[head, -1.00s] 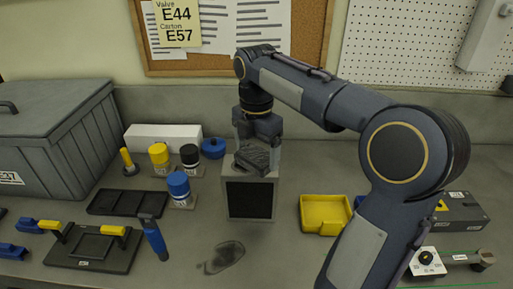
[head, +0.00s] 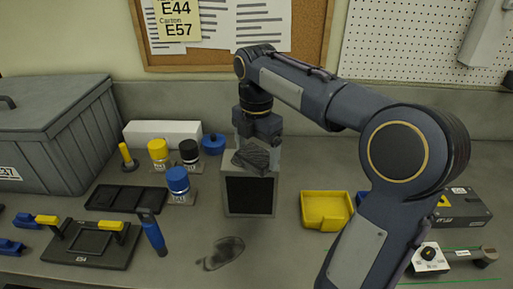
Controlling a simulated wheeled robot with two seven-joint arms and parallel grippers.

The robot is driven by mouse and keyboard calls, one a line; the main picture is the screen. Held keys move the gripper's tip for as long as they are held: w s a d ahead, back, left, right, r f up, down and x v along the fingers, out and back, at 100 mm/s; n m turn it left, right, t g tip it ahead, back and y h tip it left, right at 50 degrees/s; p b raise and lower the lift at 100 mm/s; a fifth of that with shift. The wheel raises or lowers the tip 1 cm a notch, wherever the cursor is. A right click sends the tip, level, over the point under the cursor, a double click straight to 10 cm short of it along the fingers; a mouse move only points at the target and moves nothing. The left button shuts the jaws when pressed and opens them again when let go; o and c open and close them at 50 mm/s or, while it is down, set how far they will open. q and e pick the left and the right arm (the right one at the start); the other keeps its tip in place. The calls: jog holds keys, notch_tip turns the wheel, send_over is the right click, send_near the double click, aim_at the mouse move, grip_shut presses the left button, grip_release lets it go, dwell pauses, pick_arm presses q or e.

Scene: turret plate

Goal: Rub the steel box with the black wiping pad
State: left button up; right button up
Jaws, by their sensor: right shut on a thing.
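The steel box (head: 229,205) stands on the bench in the middle of the head view, with a dark square panel on its front face. My right gripper (head: 256,146) points down over the box and is shut on the black wiping pad (head: 251,160). The pad is at the top of the box and looks tilted; whether its whole underside touches the box cannot be told. My left gripper is not in view.
A yellow bin (head: 325,212) is to the right. Several capped jars, including a blue-capped one (head: 178,184), a black tray (head: 126,199) and a grey lidded crate (head: 50,140) are left.

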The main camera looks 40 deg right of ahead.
jog(key=shift+f+b, duration=0.6)
jog(key=shift+f, duration=0.35)
jog(key=shift+w+r, duration=0.1)
